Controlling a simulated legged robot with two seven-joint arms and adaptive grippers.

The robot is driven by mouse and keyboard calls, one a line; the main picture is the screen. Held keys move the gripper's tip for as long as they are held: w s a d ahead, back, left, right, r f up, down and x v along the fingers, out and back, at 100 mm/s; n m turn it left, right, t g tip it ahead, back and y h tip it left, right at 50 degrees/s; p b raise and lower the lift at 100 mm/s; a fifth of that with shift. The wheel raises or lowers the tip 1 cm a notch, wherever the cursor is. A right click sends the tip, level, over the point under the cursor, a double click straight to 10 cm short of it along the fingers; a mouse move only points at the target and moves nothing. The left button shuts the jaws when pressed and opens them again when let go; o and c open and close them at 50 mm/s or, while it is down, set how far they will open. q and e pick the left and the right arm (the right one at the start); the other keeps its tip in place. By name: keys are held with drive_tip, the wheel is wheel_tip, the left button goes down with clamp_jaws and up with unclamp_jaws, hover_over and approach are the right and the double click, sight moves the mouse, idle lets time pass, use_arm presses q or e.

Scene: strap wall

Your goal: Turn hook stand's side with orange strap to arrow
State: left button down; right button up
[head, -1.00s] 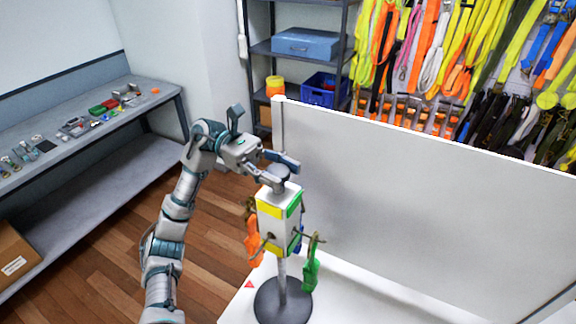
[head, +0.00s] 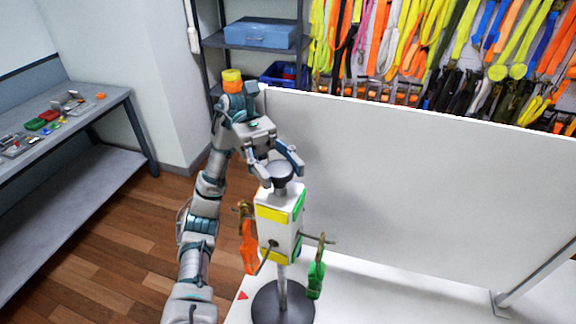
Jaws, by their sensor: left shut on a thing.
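The hook stand (head: 272,228) is a white block with yellow and green patches, upright on a pole with a round dark base (head: 283,304). An orange strap (head: 249,248) hangs from its left hook. A green strap (head: 316,279) hangs from the hook on its right. A small red arrow (head: 243,295) lies on the white table, left of the base and below the orange strap. My left gripper (head: 281,175) is shut on the dark round knob (head: 279,169) on top of the stand, one finger on each side. My right gripper is out of view.
A white panel (head: 420,180) stands close behind and right of the stand. The white table (head: 390,300) is clear to the right. A grey bench (head: 95,110) with small parts stands at the left. Straps hang on the back wall.

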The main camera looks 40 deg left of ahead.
use_arm(q)
drive_tip(key=shift+f, duration=0.1)
idle(0.3)
drive_tip(key=c, duration=0.5)
unclamp_jaws()
drive_tip(key=shift+d, duration=0.15)
drive_tip(key=v, duration=1.2)
drive_tip(key=shift+w, duration=0.15)
